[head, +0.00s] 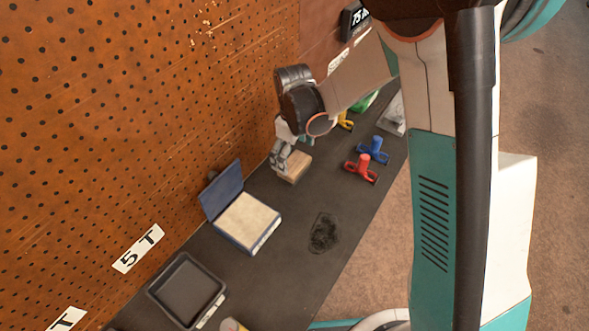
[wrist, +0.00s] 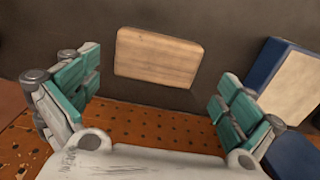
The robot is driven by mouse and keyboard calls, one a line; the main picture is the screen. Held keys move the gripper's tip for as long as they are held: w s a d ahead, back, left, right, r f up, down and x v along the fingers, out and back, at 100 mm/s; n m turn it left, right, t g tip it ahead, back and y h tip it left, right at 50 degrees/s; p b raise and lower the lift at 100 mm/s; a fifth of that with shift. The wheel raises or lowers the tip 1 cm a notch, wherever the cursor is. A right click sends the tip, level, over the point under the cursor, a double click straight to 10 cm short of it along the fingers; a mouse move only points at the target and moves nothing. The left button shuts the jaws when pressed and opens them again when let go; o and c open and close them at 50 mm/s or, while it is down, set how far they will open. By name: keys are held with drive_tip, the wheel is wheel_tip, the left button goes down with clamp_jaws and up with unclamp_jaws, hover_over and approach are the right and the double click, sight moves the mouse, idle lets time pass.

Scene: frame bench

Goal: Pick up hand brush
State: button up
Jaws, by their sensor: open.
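A flat, pale wooden block (head: 295,167), which looks like the top of the hand brush, lies on the dark bench near the pegboard. It also shows in the wrist view (wrist: 158,57), at the upper middle; no bristles can be seen. My gripper (head: 281,157) is at the block's left side in the head view. In the wrist view my gripper (wrist: 158,100) is open, its teal-padded fingers wide apart. The block appears between and beyond the fingers, with no contact visible. The exact height of the fingertips over the block cannot be told.
An open blue box with a pale pad (head: 247,220) is nearby, also in the wrist view (wrist: 292,85). A black tray (head: 186,289) is farther down the bench. Red (head: 361,169) and blue (head: 374,149) clamps lie to the right. The pegboard (head: 130,110) rises close behind my gripper.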

sight(294, 163)
wheel_tip(294, 163, down, 5)
drive_tip(key=shift+w+d+r+b, duration=0.15)
drive_tip(key=shift+b, duration=0.8)
drive_tip(key=c, duration=1)
drive_tip(key=shift+r, duration=0.2)
wheel_tip(294, 163, up, 10)
drive_tip(key=p, duration=0.3)
drive_tip(key=shift+f+p, duration=0.1)
drive_tip(key=shift+p, duration=0.3)
